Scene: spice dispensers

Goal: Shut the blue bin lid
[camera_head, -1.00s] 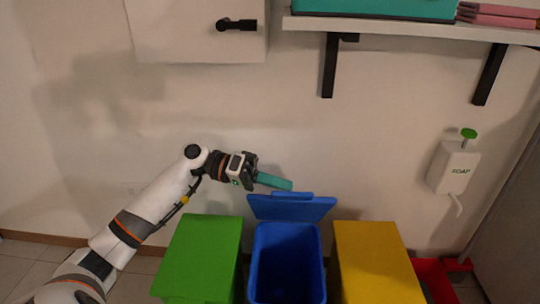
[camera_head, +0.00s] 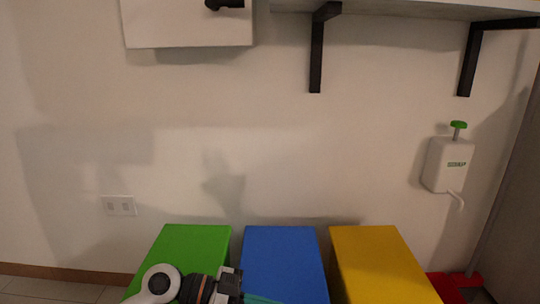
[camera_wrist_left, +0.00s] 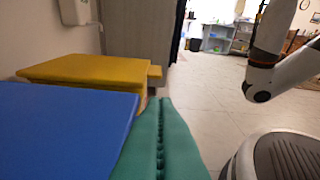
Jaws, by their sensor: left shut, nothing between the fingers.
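The blue bin lid (camera_head: 283,255) lies flat and closed over its bin in the head view, between the green and yellow lids. It also shows flat at the left of the wrist view (camera_wrist_left: 60,130). My left gripper (camera_wrist_left: 158,108) has its teal fingers pressed together with nothing between them, beside the blue lid's edge. In the head view my left gripper (camera_head: 262,299) is at the bottom edge, in front of the blue lid, with its fingertips cut off. I cannot tell whether it touches the lid. My right gripper does not show.
A green bin lid (camera_head: 185,250) is on the left and a yellow one (camera_head: 375,260) on the right, both flat. A soap dispenser (camera_head: 447,165) hangs on the wall. A shelf (camera_head: 420,8) is above. Open floor (camera_wrist_left: 205,95) shows in the wrist view.

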